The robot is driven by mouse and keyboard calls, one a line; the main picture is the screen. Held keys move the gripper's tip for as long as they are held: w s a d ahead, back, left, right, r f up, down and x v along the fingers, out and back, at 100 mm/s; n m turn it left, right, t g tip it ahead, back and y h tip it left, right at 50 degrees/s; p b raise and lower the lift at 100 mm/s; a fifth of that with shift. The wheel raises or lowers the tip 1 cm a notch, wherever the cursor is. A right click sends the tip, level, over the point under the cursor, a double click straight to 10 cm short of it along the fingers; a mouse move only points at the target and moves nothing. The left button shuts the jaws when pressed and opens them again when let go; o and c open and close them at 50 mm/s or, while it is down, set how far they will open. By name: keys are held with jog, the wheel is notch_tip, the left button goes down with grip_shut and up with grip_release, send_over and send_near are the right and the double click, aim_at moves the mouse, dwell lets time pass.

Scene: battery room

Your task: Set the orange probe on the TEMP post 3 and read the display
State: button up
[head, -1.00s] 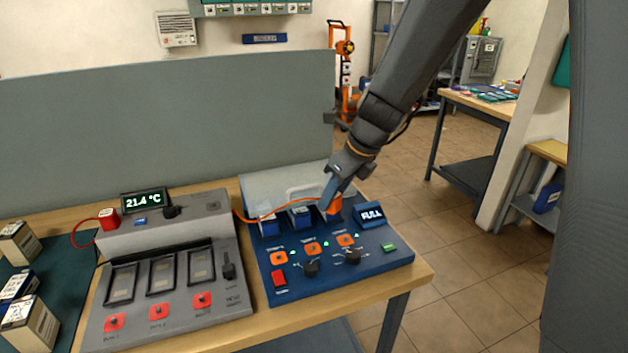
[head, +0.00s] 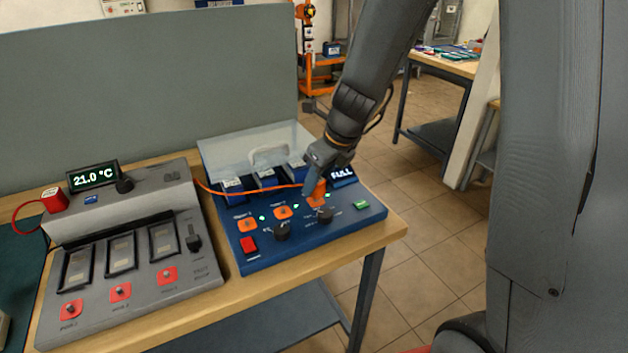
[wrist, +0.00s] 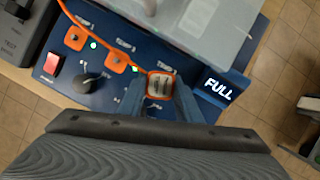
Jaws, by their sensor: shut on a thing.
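My gripper (head: 314,194) is shut on the orange probe (head: 319,188), which trails an orange cable to the left. In the wrist view the probe (wrist: 161,85) sits between my fingers, just below a TEMP label. It covers the spot of the third post in the row, so that post is hidden; I cannot tell whether the probe touches it. Two orange TEMP posts, the left one (head: 247,224) and the middle one (head: 283,212), show uncovered on the blue charger (head: 300,244). The display (head: 93,177) on the grey unit reads 21.0 °C.
A clear lid (head: 225,156) stands raised behind the battery bays. A FULL sign (head: 343,174) is close to the right of my gripper. A red probe (head: 54,199) sits on the grey unit (head: 130,215). Black knobs (head: 282,230) stand in front of the posts.

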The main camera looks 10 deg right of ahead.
jog(key=shift+f+b, duration=0.5)
jog(key=shift+f, duration=0.2)
jog(key=shift+p, duration=0.55)
dwell(0.8)
jog(key=shift+f+b, duration=0.55)
jog(key=shift+f, duration=0.05)
dwell(0.4)
jog(key=o, duration=0.9)
jog(key=p+v, duration=1)
jog(key=v, duration=0.1)
jog(key=shift+w+d, duration=0.1)
